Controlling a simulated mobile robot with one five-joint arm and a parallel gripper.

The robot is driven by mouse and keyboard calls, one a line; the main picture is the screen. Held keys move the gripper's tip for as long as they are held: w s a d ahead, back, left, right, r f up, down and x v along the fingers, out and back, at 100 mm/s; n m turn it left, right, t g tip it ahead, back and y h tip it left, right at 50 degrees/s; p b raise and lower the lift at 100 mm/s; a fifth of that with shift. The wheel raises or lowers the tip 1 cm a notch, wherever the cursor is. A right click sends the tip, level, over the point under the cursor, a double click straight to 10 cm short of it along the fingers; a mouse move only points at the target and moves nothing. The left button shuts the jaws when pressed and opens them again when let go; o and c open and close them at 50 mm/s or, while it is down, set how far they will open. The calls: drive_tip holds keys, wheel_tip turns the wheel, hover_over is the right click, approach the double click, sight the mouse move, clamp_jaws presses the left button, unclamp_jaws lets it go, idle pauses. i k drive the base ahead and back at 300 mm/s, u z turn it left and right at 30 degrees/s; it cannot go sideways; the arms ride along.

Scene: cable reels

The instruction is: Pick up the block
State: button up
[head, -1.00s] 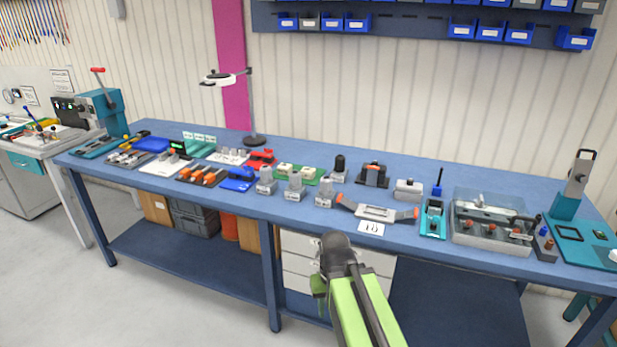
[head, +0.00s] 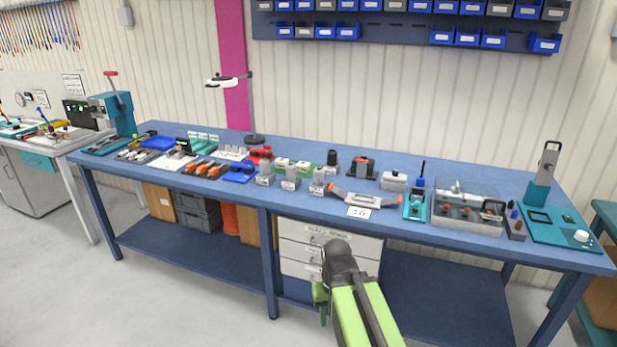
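Several block-like pieces stand on the blue workbench (head: 440,239), and I cannot tell which one the task means. A light grey block (head: 394,181) sits toward the back, right of the middle. Three grey blocks with rounded tops, such as the middle one (head: 290,180), stand in a row near the centre. A dark grey block with small coloured pegs (head: 515,225) is at the right. My green arm reaches up from the bottom, in front of the bench.
A clear bin (head: 467,210) of parts and a teal base with an upright lever (head: 541,190) stand at the right. A magnifier lamp (head: 254,110) rises at the back. White drawers (head: 325,255) and an open shelf are under the bench. Clear floor lies in front.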

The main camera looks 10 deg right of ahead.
sight(302, 167)
drive_tip(key=z, duration=0.05)
drive_tip(key=i, duration=1.8)
drive_tip(key=u, duration=1.05)
drive_tip(key=i, duration=0.75)
drive_tip(key=u, duration=0.45)
